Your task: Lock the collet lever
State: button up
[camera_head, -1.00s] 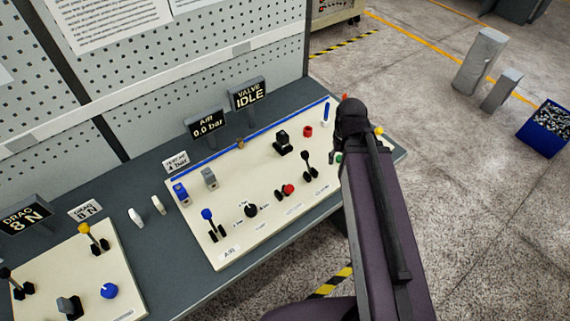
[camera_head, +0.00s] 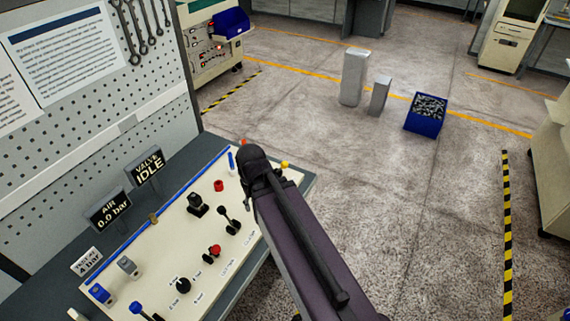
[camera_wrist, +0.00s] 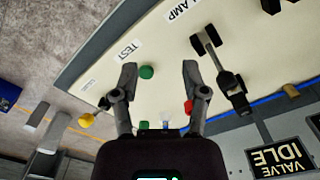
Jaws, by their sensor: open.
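No label that I can read says collet. A black lever (camera_head: 228,215) with two dark pivot blocks stands on the cream panel (camera_head: 150,262); in the wrist view this black lever (camera_wrist: 232,84) lies right of my fingers, near a partly cut-off label ending in "LAMP". A yellow-knobbed part (camera_wrist: 87,120) is left of my fingers; its yellow knob (camera_head: 284,164) also shows at the panel's far end. My gripper (camera_wrist: 159,70) is open and empty, its fingers either side of a green button (camera_wrist: 146,72).
A red button (camera_head: 218,185), black block (camera_head: 197,203) and red-knobbed control (camera_head: 214,250) stand on the panel. The VALVE IDLE display (camera_head: 147,166) and AIR display (camera_head: 107,210) stand behind it. A blue bin (camera_head: 426,116) is on the open floor to the right.

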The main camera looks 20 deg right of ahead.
aim_at(284, 164)
jog(key=z, duration=0.4)
jog(key=k, duration=1.35)
jog(key=u, duration=0.25)
jog(key=i, duration=1)
jog(key=u, duration=0.05)
